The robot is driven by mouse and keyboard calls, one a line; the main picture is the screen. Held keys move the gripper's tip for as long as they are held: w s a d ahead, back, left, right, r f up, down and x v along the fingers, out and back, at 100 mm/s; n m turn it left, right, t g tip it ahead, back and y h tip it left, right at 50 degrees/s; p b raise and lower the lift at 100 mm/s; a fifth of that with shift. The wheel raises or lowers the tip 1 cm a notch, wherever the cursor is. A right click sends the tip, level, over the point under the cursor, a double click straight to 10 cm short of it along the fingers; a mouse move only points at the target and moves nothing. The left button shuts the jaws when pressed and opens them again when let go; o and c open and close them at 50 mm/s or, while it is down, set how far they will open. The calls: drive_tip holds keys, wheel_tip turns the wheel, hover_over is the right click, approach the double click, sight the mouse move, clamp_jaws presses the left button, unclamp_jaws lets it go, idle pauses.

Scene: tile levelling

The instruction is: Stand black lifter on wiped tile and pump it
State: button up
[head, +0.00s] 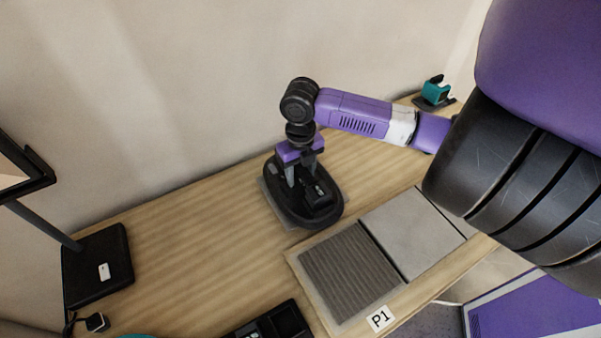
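The black lifter (312,209), with an oval black base, is left of the middle tiles and upright. It sits over a grey pad (270,211) whose edges show around it. My gripper (303,177) points down over the lifter, its two grey fingers apart on either side of its upper black part. I cannot tell whether they touch it. A smooth grey tile (413,233) and a ribbed dark grey tile (349,272) lie side by side in a pale frame, right and in front of the lifter. I cannot tell which is wiped.
A P1 label (380,318) is on the front edge. A black tray (269,325) is at the front. A black stand base (98,266) is at left, and a teal device (435,91) at the far right. The wooden table (190,230) is clear left of the lifter.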

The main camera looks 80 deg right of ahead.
drive_tip(key=shift+r+b, duration=0.4)
drive_tip(key=shift+r, duration=3.5)
drive_tip(key=shift+c, duration=0.2)
drive_tip(key=shift+w, duration=0.1)
drive_tip(key=c, duration=0.4)
drive_tip(key=shift+w+a+r+p, duration=0.35)
drive_tip(key=shift+w+p, duration=0.05)
drive_tip(key=shift+w, duration=0.2)
drive_tip(key=shift+w+a+r+p, duration=0.3)
drive_tip(key=shift+w+r+p, duration=0.1)
drive_tip(key=shift+w, duration=0.2)
clamp_jaws()
drive_tip(key=m+p, duration=0.3)
drive_tip(key=m, duration=0.9)
approach(271, 165)
drive_tip(key=shift+f+b, duration=2.2)
drive_tip(key=shift+f, duration=0.55)
